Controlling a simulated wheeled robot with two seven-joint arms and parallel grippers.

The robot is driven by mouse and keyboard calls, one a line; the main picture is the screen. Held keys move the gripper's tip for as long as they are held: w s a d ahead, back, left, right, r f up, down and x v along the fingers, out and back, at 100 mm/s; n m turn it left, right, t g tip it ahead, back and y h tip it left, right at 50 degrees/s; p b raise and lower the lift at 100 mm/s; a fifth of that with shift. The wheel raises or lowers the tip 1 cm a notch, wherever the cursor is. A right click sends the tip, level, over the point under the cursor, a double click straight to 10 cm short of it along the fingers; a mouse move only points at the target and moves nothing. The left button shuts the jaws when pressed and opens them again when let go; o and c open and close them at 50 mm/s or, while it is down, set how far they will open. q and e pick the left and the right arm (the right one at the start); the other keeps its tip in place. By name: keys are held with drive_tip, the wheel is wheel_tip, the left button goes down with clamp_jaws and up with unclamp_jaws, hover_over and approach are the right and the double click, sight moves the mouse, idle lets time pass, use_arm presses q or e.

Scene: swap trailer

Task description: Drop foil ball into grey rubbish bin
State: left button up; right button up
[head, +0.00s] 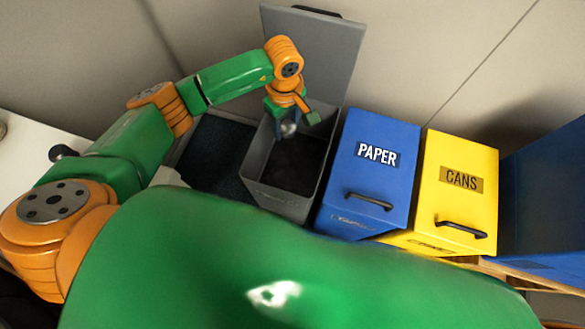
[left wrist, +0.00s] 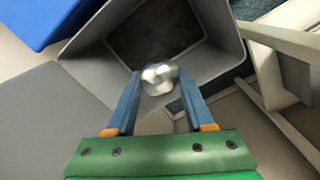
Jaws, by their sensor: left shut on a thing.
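The foil ball (head: 288,129) is a small shiny silver ball. My left gripper (head: 287,127) is shut on it and holds it over the opening of the grey rubbish bin (head: 287,202). In the left wrist view the foil ball (left wrist: 158,77) sits between the two blue fingertips of the left gripper (left wrist: 157,85), with the dark inside of the grey bin (left wrist: 215,62) behind it. The bin's lid (head: 318,52) stands open, raised at the back. My right gripper is not in view.
A blue bin marked PAPER (head: 370,178) stands just right of the grey bin, with a yellow bin marked CANS (head: 458,190) beside it. Both are closed. A dark mat-like surface (head: 215,152) lies left of the grey bin. A wall rises behind.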

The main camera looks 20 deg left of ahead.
use_arm(q)
drive_tip(key=shift+f, duration=0.9)
drive_tip(key=shift+r, duration=0.1)
drive_tip(key=o, duration=1.4)
drive_tip(key=shift+c, duration=0.2)
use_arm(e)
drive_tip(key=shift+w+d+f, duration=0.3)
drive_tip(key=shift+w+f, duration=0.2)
use_arm(q)
wheel_tip(320, 180, up, 6)
drive_tip(key=shift+r+p, duration=0.15)
drive_tip(key=shift+p, duration=0.15)
drive_tip(key=shift+r, duration=0.45)
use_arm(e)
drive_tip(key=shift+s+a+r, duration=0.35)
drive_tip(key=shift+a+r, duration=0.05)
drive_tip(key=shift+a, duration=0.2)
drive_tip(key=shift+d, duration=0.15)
